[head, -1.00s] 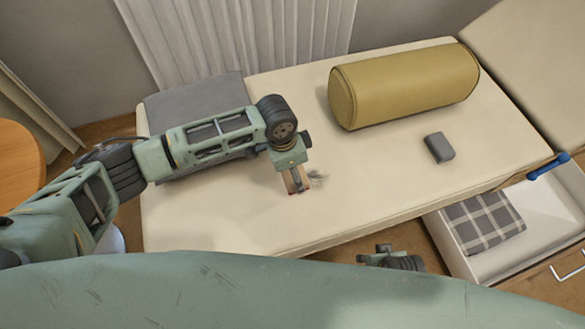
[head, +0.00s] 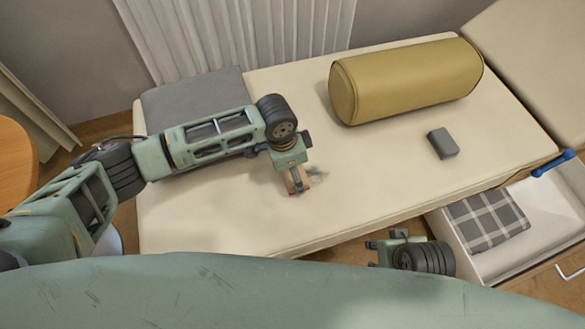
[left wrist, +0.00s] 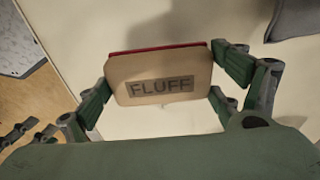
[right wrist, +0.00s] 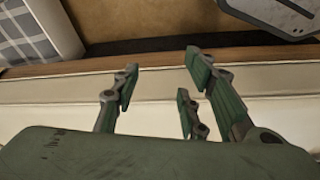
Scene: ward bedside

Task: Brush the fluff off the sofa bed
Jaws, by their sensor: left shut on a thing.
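My left gripper (head: 295,181) is shut on a brush with a wooden back marked FLUFF and a red edge (left wrist: 160,85). In the head view the brush (head: 299,186) is low over the sofa bed (head: 225,215); I cannot tell whether it touches. A grey patch of fluff (head: 317,173) lies on the cream surface just right of the brush. My right gripper (head: 372,250) is by the bed's front edge, left of the drawer. In the right wrist view its fingers (right wrist: 157,88) are apart and empty.
A yellow bolster (head: 405,82) lies at the back of the bed. A small grey block (head: 443,143) and a grey pad (head: 195,95) also lie on it. An open drawer (head: 540,235) with a checked cloth (head: 487,222) and a blue handle (head: 553,163) are at the right.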

